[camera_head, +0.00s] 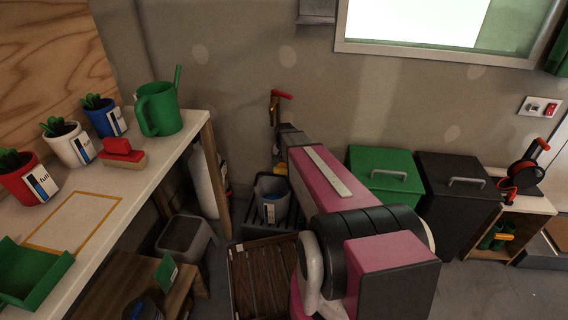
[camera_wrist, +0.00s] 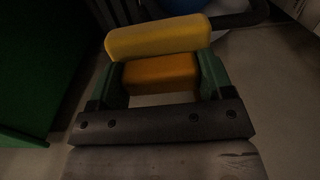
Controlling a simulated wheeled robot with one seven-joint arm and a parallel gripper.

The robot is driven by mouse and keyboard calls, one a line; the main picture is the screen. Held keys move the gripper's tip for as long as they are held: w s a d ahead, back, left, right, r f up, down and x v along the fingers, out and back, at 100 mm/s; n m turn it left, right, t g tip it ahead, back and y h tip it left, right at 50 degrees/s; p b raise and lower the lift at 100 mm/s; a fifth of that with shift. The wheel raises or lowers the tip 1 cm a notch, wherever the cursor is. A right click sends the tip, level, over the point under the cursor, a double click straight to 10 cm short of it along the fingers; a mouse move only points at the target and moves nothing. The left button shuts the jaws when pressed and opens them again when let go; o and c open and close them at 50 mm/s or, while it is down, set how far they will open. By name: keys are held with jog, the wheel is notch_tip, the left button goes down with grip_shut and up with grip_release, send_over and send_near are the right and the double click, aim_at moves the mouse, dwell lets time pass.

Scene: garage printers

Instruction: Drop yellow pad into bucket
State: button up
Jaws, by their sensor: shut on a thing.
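In the wrist view my gripper (camera_wrist: 160,78) is shut on the yellow pad (camera_wrist: 158,37). The pad has a yellow bar at the far side and an orange part between my green fingers. A grey bucket (camera_head: 271,205) stands on a dark slatted grate by the wall in the head view, with something blue and white at its front or inside. My arm reaches toward the wall behind the bucket. A blue patch and a pale rim show at the top of the wrist view, beyond the pad.
A red-handled tap (camera_head: 277,101) is on the wall above the bucket. A workbench (camera_head: 120,178) with potted plants, a green watering can (camera_head: 158,108) and a red brush (camera_head: 122,151) stands left. A green bin (camera_head: 385,176) and a black bin (camera_head: 455,200) stand right. A brown slatted crate (camera_head: 262,285) is in front.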

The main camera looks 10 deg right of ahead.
jog(key=shift+f, duration=0.45)
jog(key=o, duration=0.9)
jog(key=shift+r, duration=0.1)
notch_tip(320, 180, up, 8)
jog(key=shift+r, duration=0.1)
jog(key=shift+s+r, duration=0.1)
jog(key=s+a+n, duration=0.1)
jog(key=s+a, duration=0.1)
jog(key=s, duration=0.5)
jog(key=s+a+n, duration=0.1)
jog(key=s+n, duration=0.1)
jog(key=s, duration=0.5)
jog(key=s+a+n, duration=0.1)
jog(key=s+a, duration=0.1)
jog(key=s, duration=0.4)
jog(key=shift+s+a+n, duration=0.3)
jog(key=shift+s, duration=0.1)
